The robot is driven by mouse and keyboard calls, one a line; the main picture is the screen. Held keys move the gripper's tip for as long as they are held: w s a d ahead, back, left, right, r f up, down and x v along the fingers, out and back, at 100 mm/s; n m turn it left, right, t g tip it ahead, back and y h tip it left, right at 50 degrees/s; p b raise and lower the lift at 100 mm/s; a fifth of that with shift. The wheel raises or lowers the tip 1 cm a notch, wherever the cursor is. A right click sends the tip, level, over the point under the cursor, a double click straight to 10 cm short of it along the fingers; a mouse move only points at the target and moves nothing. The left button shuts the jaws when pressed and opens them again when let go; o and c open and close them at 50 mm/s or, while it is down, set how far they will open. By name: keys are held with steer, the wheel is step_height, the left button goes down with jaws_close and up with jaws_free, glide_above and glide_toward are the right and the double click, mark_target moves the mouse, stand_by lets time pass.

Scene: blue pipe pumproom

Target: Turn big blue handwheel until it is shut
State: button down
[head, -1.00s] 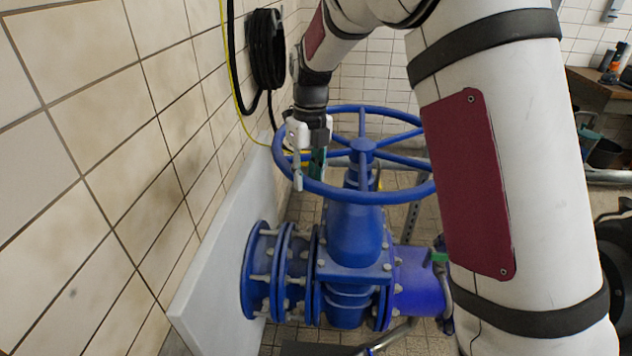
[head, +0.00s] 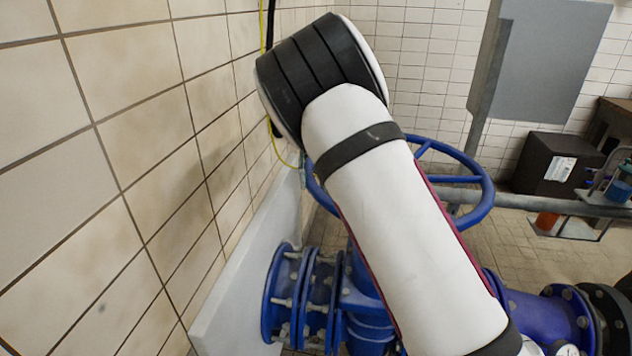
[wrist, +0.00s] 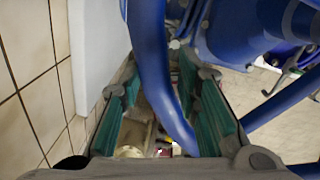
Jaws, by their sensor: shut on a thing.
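The big blue handwheel (head: 482,200) lies roughly level on top of the blue valve (head: 280,300) in the head view. My forearm covers its hub and much of its near side. In the wrist view the handwheel's rim (wrist: 150,55) runs between the green-padded fingers of my gripper (wrist: 163,85). My gripper is shut on that rim. A spoke shows at the lower right of the wrist view. My gripper is hidden behind my arm in the head view. How far the wheel is turned cannot be told.
A tiled wall (head: 130,150) and a white panel (head: 245,290) stand close on the left. A grey board (head: 548,60) stands behind the wheel. A dark box (head: 558,163) and a low pipe are at the back right. Open tiled floor (head: 545,258) lies right of the valve.

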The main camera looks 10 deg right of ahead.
steer(key=shift+w+a, duration=0.3)
steer(key=shift+a, duration=0.25)
steer(key=c, duration=1.3)
jaws_free()
steer(key=shift+c, duration=0.2)
steer(key=shift+d, duration=0.1)
steer(key=shift+d, duration=0.1)
steer(key=shift+r, duration=0.2)
step_height(320, 180, up, 12)
steer(key=shift+d+f, duration=0.2)
steer(key=shift+d, duration=0.15)
